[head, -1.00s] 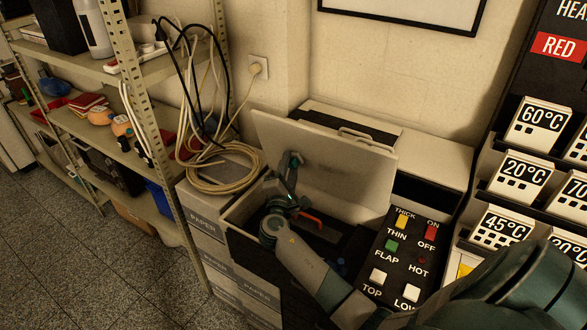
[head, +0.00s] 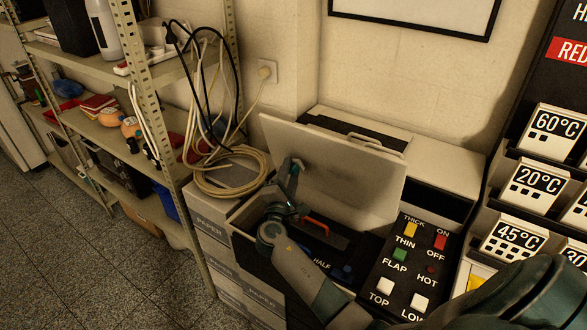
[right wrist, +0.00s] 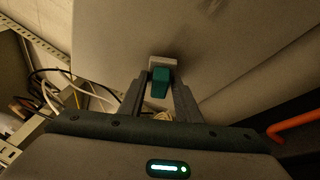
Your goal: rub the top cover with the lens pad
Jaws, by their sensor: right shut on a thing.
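The top cover (head: 350,175) is a pale grey lid standing open and tilted back on a dark machine. Its inner face fills much of the right wrist view (right wrist: 225,50). My right gripper (head: 293,167) is at the left part of that face. In the right wrist view my right gripper (right wrist: 160,88) is shut on the teal handle of the lens pad (right wrist: 161,76). The pad's pale grey head is at the cover's face; whether it touches I cannot tell. In the head view the pad is small and mostly hidden. My left gripper is not in view.
An orange-red lever (head: 315,227) lies inside the dark open machine. A control panel (head: 408,258) with coloured buttons is to its right. Coiled cables (head: 225,180) rest on paper boxes at the left, beside a metal shelf (head: 150,110). Temperature-labelled holders (head: 545,180) stand at the right.

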